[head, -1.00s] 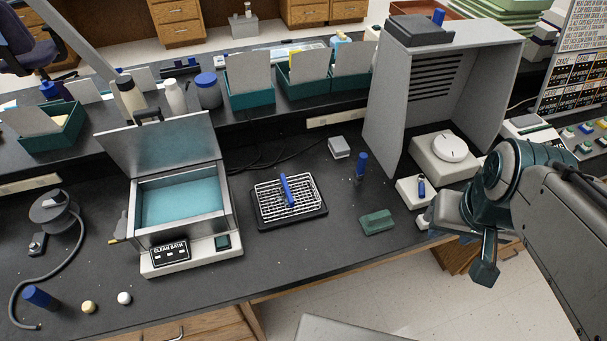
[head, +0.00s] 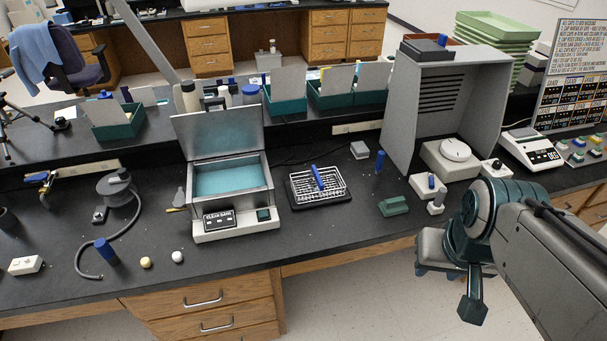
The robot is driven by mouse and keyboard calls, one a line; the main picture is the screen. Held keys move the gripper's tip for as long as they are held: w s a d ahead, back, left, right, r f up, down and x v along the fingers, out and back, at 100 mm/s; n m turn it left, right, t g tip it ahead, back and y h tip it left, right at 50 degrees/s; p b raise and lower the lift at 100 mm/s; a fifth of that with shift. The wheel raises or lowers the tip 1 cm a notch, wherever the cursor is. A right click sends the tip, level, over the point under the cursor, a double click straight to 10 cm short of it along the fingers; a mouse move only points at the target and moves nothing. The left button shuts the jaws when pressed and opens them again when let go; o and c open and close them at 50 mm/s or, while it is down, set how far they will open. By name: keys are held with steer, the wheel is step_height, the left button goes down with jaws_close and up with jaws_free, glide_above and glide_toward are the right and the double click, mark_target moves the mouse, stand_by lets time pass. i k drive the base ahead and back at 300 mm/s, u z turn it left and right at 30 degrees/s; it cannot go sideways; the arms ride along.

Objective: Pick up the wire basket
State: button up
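The wire basket (head: 318,187) is a small white wire rack with a blue handle (head: 317,177) standing up from its middle. It sits on a black tray (head: 322,204) on the dark bench, right of the clean bath. My gripper (head: 469,309) hangs at the end of my arm at the lower right, beyond the bench's front edge and well apart from the basket. Its fingers are too unclear to tell whether it is open or shut. Nothing hides the basket.
The clean bath (head: 237,225) with raised lid stands left of the basket. A green block (head: 394,207), a small grey box (head: 359,150) and a blue-topped item (head: 379,160) lie to the right. A grey hood (head: 399,113) rises further right. Bench between tray and front edge is clear.

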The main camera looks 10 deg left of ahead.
mark_target(315, 172)
steer(key=u, duration=0.3)
steer(key=i, duration=1)
